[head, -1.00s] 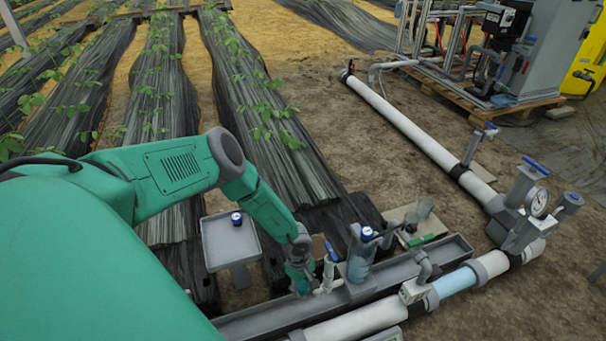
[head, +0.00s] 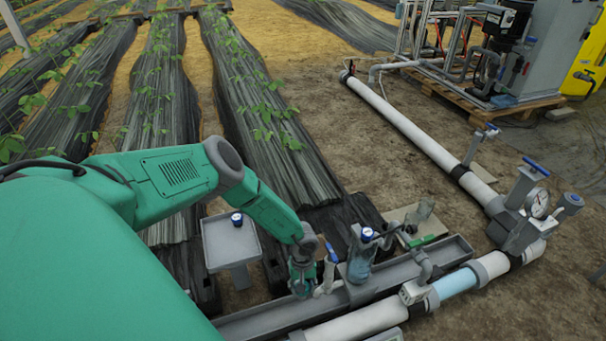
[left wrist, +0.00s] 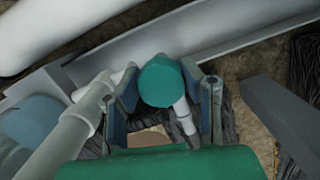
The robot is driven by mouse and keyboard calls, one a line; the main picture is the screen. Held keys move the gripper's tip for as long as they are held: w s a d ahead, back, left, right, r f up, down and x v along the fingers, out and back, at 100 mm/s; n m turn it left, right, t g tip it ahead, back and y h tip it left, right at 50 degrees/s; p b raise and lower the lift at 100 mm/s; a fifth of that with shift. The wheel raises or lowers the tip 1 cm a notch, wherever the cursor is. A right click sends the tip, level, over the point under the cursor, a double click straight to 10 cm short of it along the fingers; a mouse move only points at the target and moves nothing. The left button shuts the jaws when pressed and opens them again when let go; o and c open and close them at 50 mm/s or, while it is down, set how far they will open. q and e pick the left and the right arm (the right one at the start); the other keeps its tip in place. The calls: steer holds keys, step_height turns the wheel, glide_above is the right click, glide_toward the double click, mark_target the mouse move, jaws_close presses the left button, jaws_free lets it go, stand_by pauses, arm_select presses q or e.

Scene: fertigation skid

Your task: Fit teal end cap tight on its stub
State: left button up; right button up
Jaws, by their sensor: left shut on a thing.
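The teal end cap (left wrist: 160,82) sits between the two fingers of my left gripper (left wrist: 165,95), which is shut on it. A pale grey pipe piece (left wrist: 184,116), probably the stub, shows just behind and below the cap. I cannot tell whether the cap is on it or how far. In the head view my left gripper (head: 302,284) points down beside the pale pipework by the blue-handled valve (head: 330,254). The cap cannot be made out there. My right gripper is not in view.
A long grey trough (head: 262,320) runs beneath the pipework, with a blue-tinted clear filter bowl (head: 360,263) close right of my gripper. A small grey stand (head: 228,246) holds a blue-topped item (head: 237,219) to the left. A white main pipe (head: 350,325) lies in front.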

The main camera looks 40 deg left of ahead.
arm_select(q)
steer(key=shift+w+m, duration=0.25)
steer(key=shift+m, duration=0.25)
steer(key=shift+d, duration=0.1)
steer(key=m, duration=0.4)
steer(key=shift+w+r+y, duration=0.1)
steer(key=shift+y, duration=0.2)
steer(key=shift+m, duration=0.8)
steer(key=shift+d, duration=0.1)
steer(key=shift+w+d+m+y, duration=0.1)
steer(key=shift+m+y, duration=0.2)
steer(key=shift+m, duration=1)
steer(key=o, duration=1.2)
steer(key=shift+s, duration=0.2)
